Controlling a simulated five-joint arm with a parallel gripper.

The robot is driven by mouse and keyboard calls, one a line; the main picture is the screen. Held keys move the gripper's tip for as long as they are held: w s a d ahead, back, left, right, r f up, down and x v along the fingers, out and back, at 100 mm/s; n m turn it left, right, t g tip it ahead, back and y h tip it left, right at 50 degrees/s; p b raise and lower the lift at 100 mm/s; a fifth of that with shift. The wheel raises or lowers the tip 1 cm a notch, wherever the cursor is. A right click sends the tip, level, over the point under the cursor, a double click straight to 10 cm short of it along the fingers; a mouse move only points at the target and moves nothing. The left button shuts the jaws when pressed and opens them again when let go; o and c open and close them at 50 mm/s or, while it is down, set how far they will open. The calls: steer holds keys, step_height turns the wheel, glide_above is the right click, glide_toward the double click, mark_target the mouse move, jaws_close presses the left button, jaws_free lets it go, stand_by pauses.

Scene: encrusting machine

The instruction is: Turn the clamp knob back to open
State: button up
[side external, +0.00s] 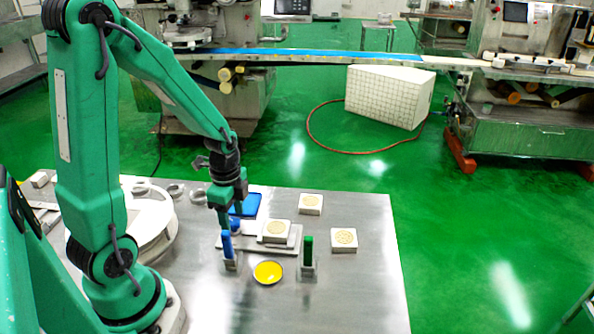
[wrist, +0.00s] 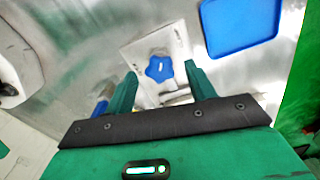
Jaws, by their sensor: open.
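The clamp knob (wrist: 159,68) is blue and star-shaped, with a pale mark at its centre. It sits on a light plate (wrist: 136,48) in the wrist view. My gripper (wrist: 160,72) is open, with one green finger on each side of the knob in that picture. I cannot tell whether the fingers touch it. In the side view my gripper (side external: 231,214) points down over the knob (side external: 235,224), which is mostly hidden behind the fingers and a blue upright handle.
The blue upright handle (side external: 227,246) and a green one (side external: 308,251) stand in front, with a yellow dish (side external: 268,272) between them. A blue tray (side external: 245,205) lies behind. The table's front right is clear.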

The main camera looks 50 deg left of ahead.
steer(key=shift+f, duration=0.4)
steer(key=c, duration=1)
